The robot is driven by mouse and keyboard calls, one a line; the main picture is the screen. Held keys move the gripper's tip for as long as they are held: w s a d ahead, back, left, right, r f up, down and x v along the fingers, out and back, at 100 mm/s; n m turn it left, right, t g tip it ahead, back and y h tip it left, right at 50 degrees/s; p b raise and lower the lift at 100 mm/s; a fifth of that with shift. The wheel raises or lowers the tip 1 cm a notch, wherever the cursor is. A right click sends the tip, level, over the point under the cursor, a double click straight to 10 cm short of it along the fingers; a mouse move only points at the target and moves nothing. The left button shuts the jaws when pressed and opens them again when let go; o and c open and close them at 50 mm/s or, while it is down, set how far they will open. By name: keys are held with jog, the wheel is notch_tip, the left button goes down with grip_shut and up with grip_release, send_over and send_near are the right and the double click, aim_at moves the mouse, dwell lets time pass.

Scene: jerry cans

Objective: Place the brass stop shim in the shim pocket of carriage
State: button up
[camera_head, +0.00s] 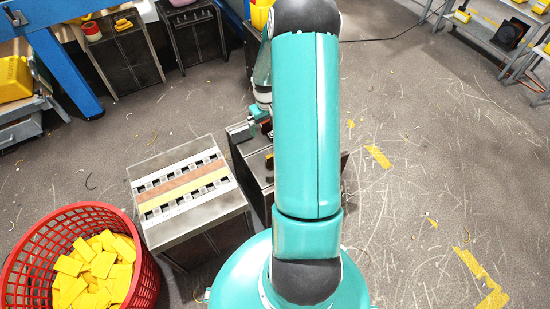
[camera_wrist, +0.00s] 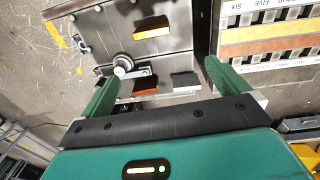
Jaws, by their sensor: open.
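In the wrist view, my gripper (camera_wrist: 163,70) is open, its two green fingers spread wide with nothing held between them. Beyond the fingers is a steel fixture (camera_wrist: 185,45) with a round knob (camera_wrist: 122,63). A dark block with a yellow-orange face (camera_wrist: 147,34) is on its far part. A small reddish-brown block with an orange face (camera_wrist: 145,84) and a dark grey block (camera_wrist: 186,80) lie nearer, between the fingers in the picture. I cannot tell which piece is the brass shim or where the carriage's pocket is. In the head view, my arm hides most of the fixture (camera_head: 243,133).
A slotted rack (camera_head: 192,213) with brown and yellow strips stands left of the fixture; it also shows in the wrist view (camera_wrist: 262,50). A red basket (camera_head: 142,283) of yellow pieces is at lower left. Floor at right is mostly open.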

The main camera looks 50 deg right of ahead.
jog(key=shift+y, duration=0.3)
jog(key=f, duration=0.4)
jog(key=s+d+f, duration=0.1)
jog(key=f, duration=0.4)
jog(key=d+f, duration=0.1)
jog(key=f, duration=0.4)
jog(key=shift+s+d, duration=0.25)
jog(key=shift+s, duration=0.1)
jog(key=shift+w+f, duration=0.15)
jog(key=shift+f, duration=1.35)
jog(key=shift+w+f, duration=0.1)
jog(key=shift+f, duration=1.35)
jog(key=c, duration=1.1)
jog(key=shift+r, duration=0.15)
